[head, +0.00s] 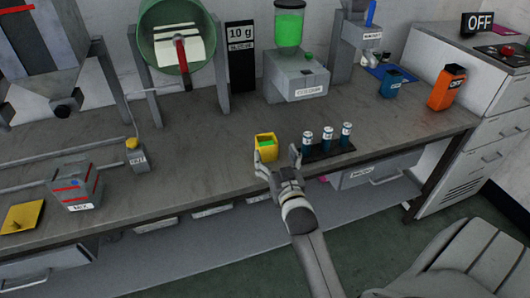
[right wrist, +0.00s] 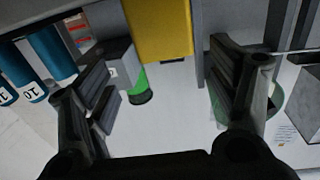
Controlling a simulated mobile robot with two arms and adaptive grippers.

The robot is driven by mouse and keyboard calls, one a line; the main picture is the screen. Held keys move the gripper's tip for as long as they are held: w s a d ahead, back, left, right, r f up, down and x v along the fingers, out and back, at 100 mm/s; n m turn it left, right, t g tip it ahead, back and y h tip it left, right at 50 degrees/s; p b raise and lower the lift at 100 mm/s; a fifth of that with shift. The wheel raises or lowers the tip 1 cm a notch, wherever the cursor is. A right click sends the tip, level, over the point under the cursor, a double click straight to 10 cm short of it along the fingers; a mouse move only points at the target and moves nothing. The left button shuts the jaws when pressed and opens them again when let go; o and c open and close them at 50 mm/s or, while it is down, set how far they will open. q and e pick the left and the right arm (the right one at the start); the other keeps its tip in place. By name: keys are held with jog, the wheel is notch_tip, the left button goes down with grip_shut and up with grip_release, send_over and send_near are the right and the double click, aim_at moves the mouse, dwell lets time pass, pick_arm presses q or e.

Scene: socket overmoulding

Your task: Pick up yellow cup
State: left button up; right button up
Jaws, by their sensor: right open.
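The yellow cup (head: 265,142) stands upright on the grey bench near its front edge, with green inside it. My right gripper (head: 277,158) is open at the front of the cup, its left finger overlapping the cup's lower left in the head view and its right finger to the right of it. In the right wrist view the yellow cup (right wrist: 160,30) shows at the top, between the two open fingers (right wrist: 165,75). Nothing is held. Whether a finger touches the cup cannot be told. My left gripper is not in view.
A dark rack (head: 330,151) with blue vials stands close right of the gripper. Behind are a green-topped dispenser (head: 297,80) and a green drum (head: 163,60). A grey MIX box (head: 75,185) stands at left. Blue (head: 391,83) and orange (head: 447,87) containers stand at right.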

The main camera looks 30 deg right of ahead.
aim_at(269, 147)
jog(key=shift+w+d, duration=0.2)
jog(key=shift+w, duration=0.4)
jog(key=shift+w+b, duration=0.6)
jog(key=b+x, duration=0.1)
jog(key=x, duration=0.2)
jog(key=shift+w+a+b, duration=0.1)
jog(key=shift+w+b, duration=0.1)
jog(key=shift+b, duration=0.2)
jog(key=shift+w, duration=0.35)
jog(key=shift+r, duration=0.1)
jog(key=c, duration=1.1)
